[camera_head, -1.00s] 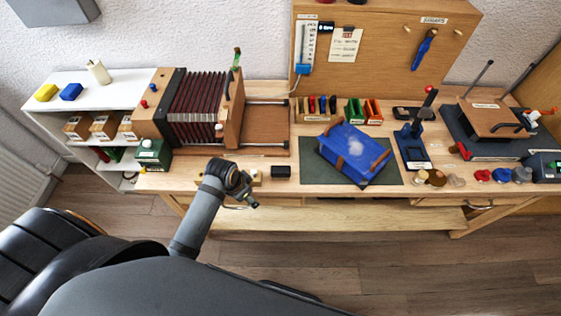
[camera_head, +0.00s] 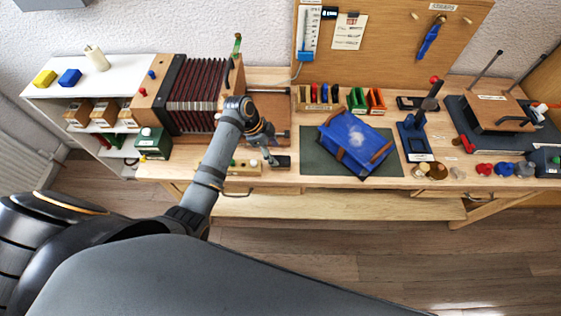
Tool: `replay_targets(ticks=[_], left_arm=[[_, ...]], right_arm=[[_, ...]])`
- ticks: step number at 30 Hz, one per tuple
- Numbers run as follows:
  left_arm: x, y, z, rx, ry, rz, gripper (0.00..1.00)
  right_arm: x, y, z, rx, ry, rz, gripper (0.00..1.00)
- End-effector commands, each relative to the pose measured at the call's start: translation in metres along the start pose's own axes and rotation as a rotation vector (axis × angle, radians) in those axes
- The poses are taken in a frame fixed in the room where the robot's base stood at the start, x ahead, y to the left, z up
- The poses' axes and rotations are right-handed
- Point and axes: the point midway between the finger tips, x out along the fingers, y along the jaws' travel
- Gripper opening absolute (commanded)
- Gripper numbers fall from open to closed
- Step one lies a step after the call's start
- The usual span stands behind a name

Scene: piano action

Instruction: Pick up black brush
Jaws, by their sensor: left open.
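A small black block (camera_head: 284,162), which seems to be the black brush, lies on the wooden bench just left of the dark green mat. My left arm reaches over the bench from below, and my left gripper (camera_head: 270,159) is at the block's left side, pointing down towards it. The gripper is open. It covers part of the block, and I cannot tell whether its fingers touch it. My right gripper is not in view.
A bellows device (camera_head: 200,95) stands behind the left arm. A blue case (camera_head: 352,140) lies on the green mat (camera_head: 312,168) to the right. A small light-wood block with knobs (camera_head: 243,168) sits left of the gripper.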

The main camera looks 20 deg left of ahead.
Motion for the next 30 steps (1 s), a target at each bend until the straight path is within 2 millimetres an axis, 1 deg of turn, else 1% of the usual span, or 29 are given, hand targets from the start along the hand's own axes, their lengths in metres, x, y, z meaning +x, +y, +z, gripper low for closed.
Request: replay_targets(ticks=[2, 5, 8, 10, 13, 16, 21, 23, 30], left_arm=[[0.006, 0.001, -0.001, -0.001, -0.001, 0.001, 0.62], [0.009, 0.000, -0.001, -0.002, 0.000, 0.000, 0.62], [0.023, 0.001, -0.003, -0.004, -0.001, 0.004, 0.62], [0.036, 0.002, -0.004, -0.003, 0.000, 0.004, 0.62], [0.052, 0.001, -0.002, -0.003, -0.002, 0.001, 0.62], [0.058, 0.001, -0.002, -0.001, -0.002, 0.000, 0.62], [0.059, 0.000, -0.002, -0.001, -0.002, -0.002, 0.62], [0.059, 0.000, -0.002, -0.001, -0.002, -0.002, 0.55], [0.058, 0.000, -0.001, -0.002, -0.002, -0.002, 0.23]], right_arm=[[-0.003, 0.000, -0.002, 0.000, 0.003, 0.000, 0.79], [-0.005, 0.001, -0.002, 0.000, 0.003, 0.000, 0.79], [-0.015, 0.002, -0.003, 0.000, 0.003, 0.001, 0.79], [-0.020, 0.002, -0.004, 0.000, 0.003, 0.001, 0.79], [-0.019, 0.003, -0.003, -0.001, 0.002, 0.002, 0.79], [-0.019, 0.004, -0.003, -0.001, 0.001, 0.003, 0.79], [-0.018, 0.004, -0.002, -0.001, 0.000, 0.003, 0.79], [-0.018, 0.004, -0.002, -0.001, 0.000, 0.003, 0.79], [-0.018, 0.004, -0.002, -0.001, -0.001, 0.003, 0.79]])
